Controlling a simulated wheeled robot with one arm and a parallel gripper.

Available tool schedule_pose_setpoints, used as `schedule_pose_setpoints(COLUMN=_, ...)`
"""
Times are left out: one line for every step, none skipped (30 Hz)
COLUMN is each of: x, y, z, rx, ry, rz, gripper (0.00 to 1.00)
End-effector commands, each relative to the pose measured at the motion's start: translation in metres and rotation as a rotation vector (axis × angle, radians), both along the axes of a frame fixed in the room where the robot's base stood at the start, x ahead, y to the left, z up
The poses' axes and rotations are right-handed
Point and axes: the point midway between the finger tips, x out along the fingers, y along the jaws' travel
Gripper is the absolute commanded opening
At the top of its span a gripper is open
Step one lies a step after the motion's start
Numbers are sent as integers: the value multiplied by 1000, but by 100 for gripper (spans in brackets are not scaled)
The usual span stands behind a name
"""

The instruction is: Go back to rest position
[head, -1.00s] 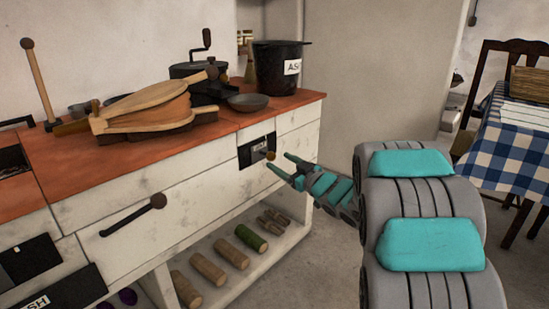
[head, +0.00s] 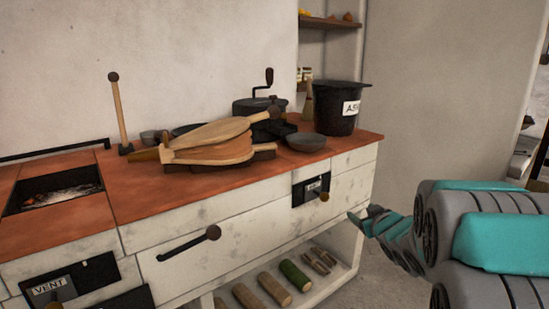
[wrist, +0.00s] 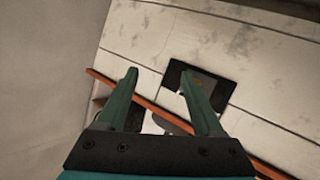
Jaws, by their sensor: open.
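My gripper (head: 362,216) is at the right of the hearth counter's white front in the head view, to the right of and below a small black panel (head: 311,188) with a round brownish knob (head: 324,197). In the wrist view the two green fingers of my gripper (wrist: 158,79) are spread apart with nothing held between them. The black panel (wrist: 178,75) shows beyond the right finger, which partly covers it.
The red counter top (head: 130,205) carries bellows (head: 215,142), a grey bowl (head: 306,142) and a black ash bucket (head: 335,115). A long handle (head: 185,245) sticks out of the front. Logs (head: 272,288) lie on the low shelf. Bare floor shows at right.

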Motion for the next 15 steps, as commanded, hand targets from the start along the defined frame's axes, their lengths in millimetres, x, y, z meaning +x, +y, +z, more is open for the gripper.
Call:
schedule_pose_setpoints(x=-12, y=-4, z=6, rx=-15, ry=47, rz=-48, gripper=68)
schedule_pose_setpoints(x=-19, y=-8, z=5, rx=-19, ry=79, rz=-80, gripper=68)
schedule_pose_setpoints(x=-31, y=-12, z=4, rx=-25, ry=122, rz=-120, gripper=68)
schedule_pose_setpoints(x=-41, y=-16, z=3, rx=-29, ry=159, rz=-149, gripper=68)
schedule_pose_setpoints(x=-51, y=-18, z=1, rx=-31, ry=194, rz=-177, gripper=68)
schedule_pose_setpoints(x=-64, y=-20, z=-1, rx=-30, ry=243, rz=-213, gripper=68)
schedule_pose_setpoints(x=-76, y=-21, z=-2, rx=-29, ry=280, rz=-237, gripper=68)
schedule_pose_setpoints(x=-88, y=-21, z=-4, rx=-29, ry=319, rz=-260, gripper=68)
schedule_pose_setpoints(x=-104, y=-21, z=-6, rx=-25, ry=369, rz=-291, gripper=68)
schedule_pose_setpoints(x=-117, y=-20, z=-8, rx=-20, ry=408, rz=-309, gripper=68)
schedule_pose_setpoints(x=-131, y=-19, z=-11, rx=-15, ry=451, rz=-329, gripper=68)
schedule_pose_setpoints(x=-149, y=-16, z=-13, rx=-9, ry=505, rz=-351, gripper=68)
schedule_pose_setpoints(x=-163, y=-12, z=-15, rx=-2, ry=546, rz=-365, gripper=68)
schedule_pose_setpoints(x=-178, y=-9, z=-17, rx=6, ry=590, rz=-379, gripper=68)
schedule_pose_setpoints(x=-199, y=-3, z=-21, rx=15, ry=651, rz=-392, gripper=68)
